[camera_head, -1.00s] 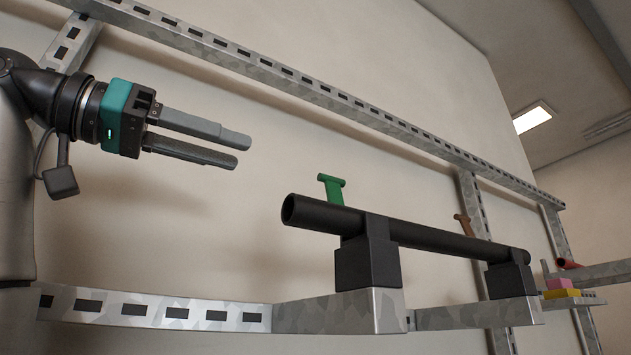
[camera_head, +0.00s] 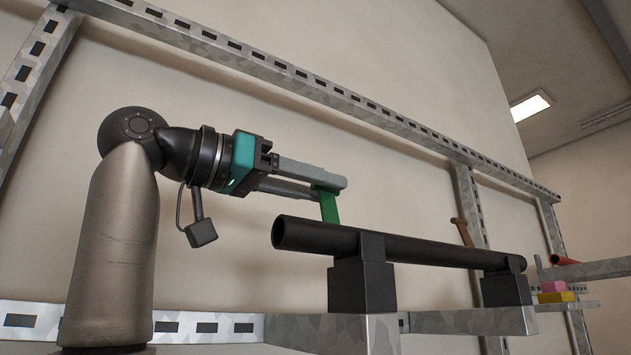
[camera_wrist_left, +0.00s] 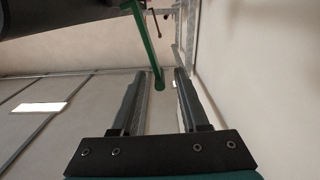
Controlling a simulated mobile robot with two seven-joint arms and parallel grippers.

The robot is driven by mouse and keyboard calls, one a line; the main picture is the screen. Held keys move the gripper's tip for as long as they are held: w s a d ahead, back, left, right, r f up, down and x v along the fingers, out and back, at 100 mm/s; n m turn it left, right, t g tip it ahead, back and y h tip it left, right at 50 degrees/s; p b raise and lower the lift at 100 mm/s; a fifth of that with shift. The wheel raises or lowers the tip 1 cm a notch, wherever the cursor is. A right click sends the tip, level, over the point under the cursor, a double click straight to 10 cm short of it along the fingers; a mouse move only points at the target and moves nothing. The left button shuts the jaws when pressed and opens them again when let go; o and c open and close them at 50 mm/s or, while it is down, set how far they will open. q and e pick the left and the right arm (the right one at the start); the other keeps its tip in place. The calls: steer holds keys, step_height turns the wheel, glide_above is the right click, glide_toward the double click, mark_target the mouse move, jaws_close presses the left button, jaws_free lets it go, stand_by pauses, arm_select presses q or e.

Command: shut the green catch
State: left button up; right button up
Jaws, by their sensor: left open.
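My right gripper is not in view.
The pipe rests in black clamp blocks (camera_head: 362,286) on metal brackets (camera_head: 368,332). A brown catch (camera_head: 463,231) stands up at the farther block. A slotted rail (camera_head: 300,75) runs above. Pink (camera_head: 554,286) and yellow (camera_head: 556,297) blocks lie at the far right.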

arm_select(q)
jaws_close()
stand_by(1.4)
